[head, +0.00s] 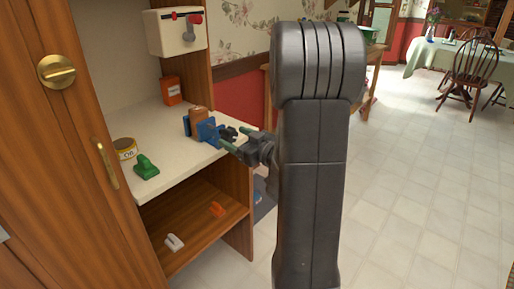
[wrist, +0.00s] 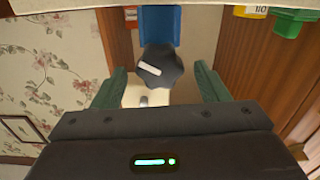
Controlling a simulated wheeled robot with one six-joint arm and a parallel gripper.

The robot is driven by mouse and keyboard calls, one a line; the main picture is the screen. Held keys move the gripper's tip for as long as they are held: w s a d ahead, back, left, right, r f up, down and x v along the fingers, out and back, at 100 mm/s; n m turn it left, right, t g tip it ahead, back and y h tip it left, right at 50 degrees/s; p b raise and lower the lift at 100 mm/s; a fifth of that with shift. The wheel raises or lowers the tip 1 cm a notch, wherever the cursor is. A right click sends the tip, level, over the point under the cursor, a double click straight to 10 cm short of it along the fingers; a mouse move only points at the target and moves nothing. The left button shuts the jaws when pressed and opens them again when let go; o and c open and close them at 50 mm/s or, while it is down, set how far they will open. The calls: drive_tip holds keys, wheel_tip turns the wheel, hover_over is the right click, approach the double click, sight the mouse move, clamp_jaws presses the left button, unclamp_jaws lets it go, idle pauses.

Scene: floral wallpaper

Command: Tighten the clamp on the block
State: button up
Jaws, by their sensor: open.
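The blue clamp (head: 207,130) sits near the front edge of the cabinet's cream shelf, around a brown block (head: 197,115). Its dark knob (head: 228,133) points out toward my gripper (head: 237,138). In the wrist view the blue clamp (wrist: 160,25) is at the top centre. The lobed dark knob (wrist: 160,68), with a white mark line, lies between the fingertips of my gripper (wrist: 159,88). The green-tipped fingers are open, one on each side of the knob, with visible gaps. The block is not clear in the wrist view.
On the cream shelf (head: 180,157) are an orange box (head: 171,90), a yellow can (head: 125,148) and a green object (head: 146,166). A white box with a red lever (head: 176,31) hangs above. A lower shelf (head: 190,228) holds small items. Open floor lies right.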

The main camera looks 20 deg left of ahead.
drive_tip(key=v, duration=1.1)
drive_tip(key=shift+f, duration=0.1)
